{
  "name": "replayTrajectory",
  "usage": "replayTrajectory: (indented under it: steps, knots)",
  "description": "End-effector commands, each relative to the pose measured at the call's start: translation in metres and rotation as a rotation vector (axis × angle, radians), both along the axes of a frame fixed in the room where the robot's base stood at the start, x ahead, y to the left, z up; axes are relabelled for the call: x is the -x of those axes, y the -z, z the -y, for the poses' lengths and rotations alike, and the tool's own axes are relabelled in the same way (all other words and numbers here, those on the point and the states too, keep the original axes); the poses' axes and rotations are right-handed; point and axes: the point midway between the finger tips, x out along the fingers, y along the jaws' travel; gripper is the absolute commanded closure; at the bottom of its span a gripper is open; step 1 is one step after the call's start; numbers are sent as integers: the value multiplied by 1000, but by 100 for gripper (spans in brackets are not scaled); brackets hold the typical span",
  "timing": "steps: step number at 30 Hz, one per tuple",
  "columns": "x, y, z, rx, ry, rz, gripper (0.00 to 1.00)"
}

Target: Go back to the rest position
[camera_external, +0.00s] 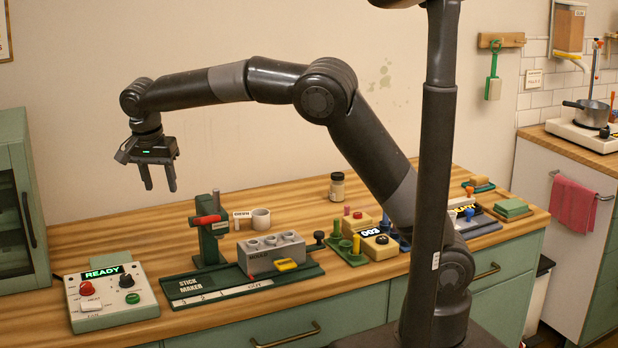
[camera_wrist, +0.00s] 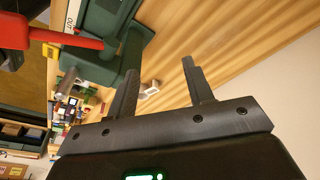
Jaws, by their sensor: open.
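My gripper (camera_external: 159,186) hangs in the air over the left part of the wooden table (camera_external: 110,235), fingers pointing down. Its two fingers are apart with nothing between them. In the wrist view the gripper (camera_wrist: 160,80) is also open and empty, with bare table and wall beyond. My arm reaches left from the column, its elbow raised. The gripper is well above the table and touches nothing.
A green stand with a red lever (camera_external: 207,222) stands right of the gripper. A control box reading READY (camera_external: 108,295) sits at the front left. A grey mould block (camera_external: 270,255), small cup (camera_external: 261,218) and jar (camera_external: 337,187) are on the table. A green cabinet (camera_external: 20,210) stands left.

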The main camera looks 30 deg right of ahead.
Motion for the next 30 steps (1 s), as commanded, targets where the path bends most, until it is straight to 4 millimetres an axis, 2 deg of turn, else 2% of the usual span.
replayTrajectory:
  steps: [1, 6, 10, 14, 21, 30]
  knots:
    - [-9, -11, 28, -22, -9, -12, 53]
    - [-24, -37, 109, -82, -81, -33, 53]
    - [-22, -52, 169, -123, -143, -31, 53]
    - [-12, -64, 225, -156, -208, -11, 53]
    - [25, -74, 315, -184, -334, 53, 53]
    - [95, -65, 399, -135, -492, 164, 53]
